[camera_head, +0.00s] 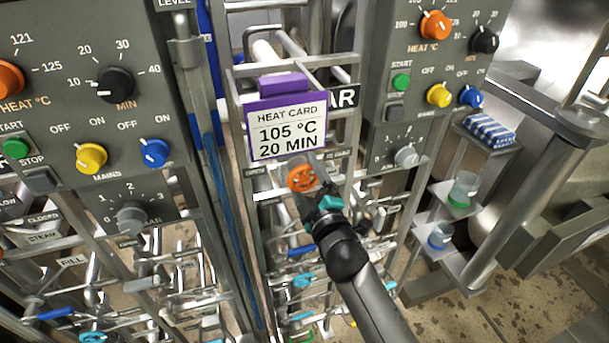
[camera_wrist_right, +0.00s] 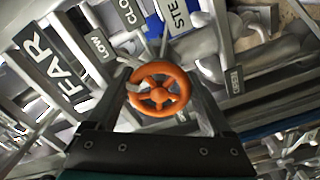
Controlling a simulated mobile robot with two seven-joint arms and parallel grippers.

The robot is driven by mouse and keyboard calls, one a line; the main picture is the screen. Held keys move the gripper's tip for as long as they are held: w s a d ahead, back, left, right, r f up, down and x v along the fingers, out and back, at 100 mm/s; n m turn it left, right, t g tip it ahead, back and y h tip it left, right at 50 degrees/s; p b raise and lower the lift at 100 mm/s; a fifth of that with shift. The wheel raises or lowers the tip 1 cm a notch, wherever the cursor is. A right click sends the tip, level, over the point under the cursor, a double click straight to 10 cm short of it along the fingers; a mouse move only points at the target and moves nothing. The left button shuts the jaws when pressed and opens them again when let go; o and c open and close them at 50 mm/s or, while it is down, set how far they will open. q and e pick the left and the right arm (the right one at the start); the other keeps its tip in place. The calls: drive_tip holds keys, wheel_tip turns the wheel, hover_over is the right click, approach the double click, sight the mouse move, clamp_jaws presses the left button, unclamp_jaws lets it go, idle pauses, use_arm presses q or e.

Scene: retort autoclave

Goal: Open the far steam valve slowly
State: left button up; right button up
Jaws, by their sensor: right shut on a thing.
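The far steam valve has an orange handwheel (camera_head: 302,178) below the heat card, in the middle of the head view. In the right wrist view the orange handwheel (camera_wrist_right: 159,90) sits between my fingers, with part of a "STE..." label above it and a "FAR" plate to its left. My right gripper (camera_head: 314,186) reaches up from below and is shut on the handwheel; its two fingers (camera_wrist_right: 160,92) stand at either side of the rim. The finger contact is partly hidden in the head view. My left gripper is not in view.
A purple-edged heat card (camera_head: 287,128) reading 105 °C, 20 MIN hangs just above the wheel. Grey control panels with knobs stand left (camera_head: 85,90) and right (camera_head: 420,80). Pipes and blue valve handles crowd the space below. A shelf at right holds jars (camera_head: 464,190).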

drive_tip(key=o, duration=1.1)
drive_tip(key=shift+o, duration=0.2)
drive_tip(key=v, duration=1.5)
drive_tip(key=shift+b, duration=0.45)
